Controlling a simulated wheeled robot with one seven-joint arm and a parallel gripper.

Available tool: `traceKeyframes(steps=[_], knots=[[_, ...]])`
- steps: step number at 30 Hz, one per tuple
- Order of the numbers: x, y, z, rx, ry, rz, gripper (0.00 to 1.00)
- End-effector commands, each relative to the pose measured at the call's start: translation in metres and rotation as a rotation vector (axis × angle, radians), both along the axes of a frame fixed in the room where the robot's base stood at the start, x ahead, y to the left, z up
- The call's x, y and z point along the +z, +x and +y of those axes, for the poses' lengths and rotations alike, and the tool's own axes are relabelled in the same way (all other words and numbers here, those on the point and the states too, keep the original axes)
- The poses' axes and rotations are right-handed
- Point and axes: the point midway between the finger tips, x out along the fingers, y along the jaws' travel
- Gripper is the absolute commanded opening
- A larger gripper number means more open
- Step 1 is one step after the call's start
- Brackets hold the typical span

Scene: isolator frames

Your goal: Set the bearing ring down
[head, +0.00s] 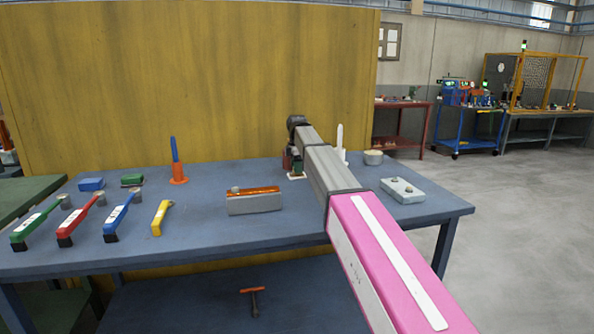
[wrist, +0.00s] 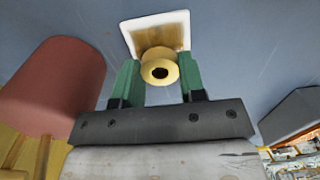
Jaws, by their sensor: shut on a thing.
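The bearing ring (wrist: 147,72) is a small yellow, brass-like ring with a dark hole, seen in the wrist view. My gripper (wrist: 159,66) is shut on it, with a green finger on each side. Just beyond the ring is a small square tray (wrist: 183,22) with a white rim and a brownish inside. The ring overlaps its near edge in the picture; I cannot tell whether they touch. In the head view my gripper (head: 293,161) is over the blue table (head: 240,225), and my arm partly hides it; the ring cannot be made out there.
A grey block with an orange top (head: 254,203) stands left of my gripper. A white upright piece (head: 340,143), a round tin (head: 373,157) and a pale two-knob block (head: 402,190) are to the right.

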Motion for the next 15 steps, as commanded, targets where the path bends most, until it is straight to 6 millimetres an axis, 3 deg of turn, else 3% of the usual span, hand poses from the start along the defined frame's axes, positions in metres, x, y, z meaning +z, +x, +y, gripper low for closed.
traceKeyframes(steps=[3, 14, 15], knots=[[-0.0125, -0.0006, -0.0001, 0.0, 0.0, 0.001, 0.12], [-0.0155, -0.0002, 0.0, 0.0, 0.0, 0.0, 0.12], [-0.0153, -0.0002, 0.0, 0.0, 0.0, 0.0, 0.47]])
